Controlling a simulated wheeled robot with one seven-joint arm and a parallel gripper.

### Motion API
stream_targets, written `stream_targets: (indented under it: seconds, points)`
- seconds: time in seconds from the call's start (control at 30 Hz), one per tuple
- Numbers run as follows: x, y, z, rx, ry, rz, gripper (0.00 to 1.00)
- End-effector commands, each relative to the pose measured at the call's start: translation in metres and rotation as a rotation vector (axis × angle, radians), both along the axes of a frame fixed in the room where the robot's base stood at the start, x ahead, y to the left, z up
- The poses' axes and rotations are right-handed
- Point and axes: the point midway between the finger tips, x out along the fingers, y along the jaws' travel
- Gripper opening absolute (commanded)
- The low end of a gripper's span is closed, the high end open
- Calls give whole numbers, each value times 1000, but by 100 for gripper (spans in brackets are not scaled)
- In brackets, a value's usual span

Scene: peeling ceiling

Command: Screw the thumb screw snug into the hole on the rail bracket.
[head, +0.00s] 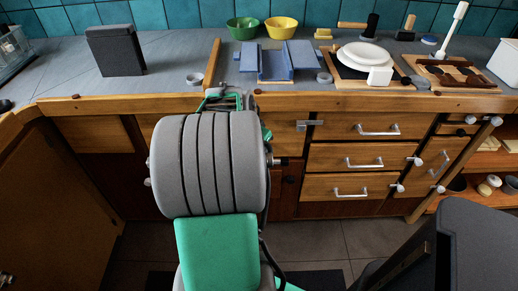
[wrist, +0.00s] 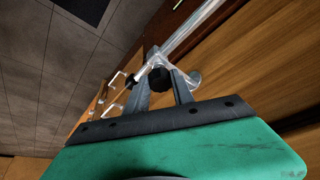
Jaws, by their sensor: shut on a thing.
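In the wrist view my gripper (wrist: 163,70) is shut on a black-headed thumb screw (wrist: 159,79), which sits between its grey fingers. A shiny metal rail (wrist: 196,30) runs diagonally past the fingertips toward the upper right. A pale metal bracket (wrist: 194,78) shows beside the right fingertip, close to the rail. The hole and the screw's shaft are hidden, so I cannot tell whether the screw is in the hole. In the head view my own arm hides the gripper, the screw and most of the rail area.
The wooden cabinet front stands close to my gripper, with drawer handles (head: 379,130) to the right. The grey counter (head: 180,80) above holds a black block (head: 115,50), bowls (head: 283,28), a blue fixture (head: 277,62) and a white plate (head: 362,56). Open floor (head: 310,240) lies in front.

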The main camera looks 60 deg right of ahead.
Motion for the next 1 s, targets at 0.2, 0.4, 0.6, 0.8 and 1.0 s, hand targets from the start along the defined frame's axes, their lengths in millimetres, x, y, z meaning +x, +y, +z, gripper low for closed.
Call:
stream_targets:
  seconds: [0.2,0.4,0.6,0.8,1.0]
  points:
    - [-6,3,-5,11,4,228,0]
    - [-8,3,-5,11,3,529,0]
    - [-12,1,-5,13,0,787,0]
    - [-11,0,-5,12,0,1013,0]
    - [-13,-3,-5,10,-3,1350,0]
